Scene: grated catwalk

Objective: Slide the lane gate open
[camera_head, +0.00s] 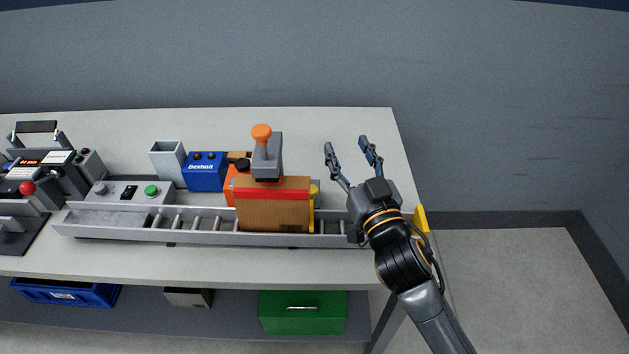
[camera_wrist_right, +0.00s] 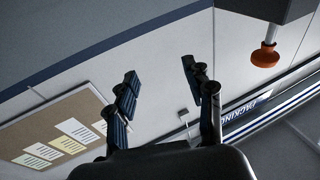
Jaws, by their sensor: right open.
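The roller lane (camera_head: 150,222) runs along the front of the bench. A brown carton with a red band (camera_head: 272,212) stands on its right part. A yellow upright piece (camera_head: 314,206), possibly the lane gate, shows just right of the carton and is mostly hidden by it. My right gripper (camera_head: 347,145) is open and empty, above the bench's right part, with its fingers pointing toward the back. It also shows open in the right wrist view (camera_wrist_right: 158,80). My left gripper is not in view.
A grey block with an orange knob (camera_head: 262,132) rises behind the carton; the knob also shows in the wrist view (camera_wrist_right: 265,55). A blue box (camera_head: 206,171) and a control panel (camera_head: 128,193) stand farther left. The bench's back right is clear.

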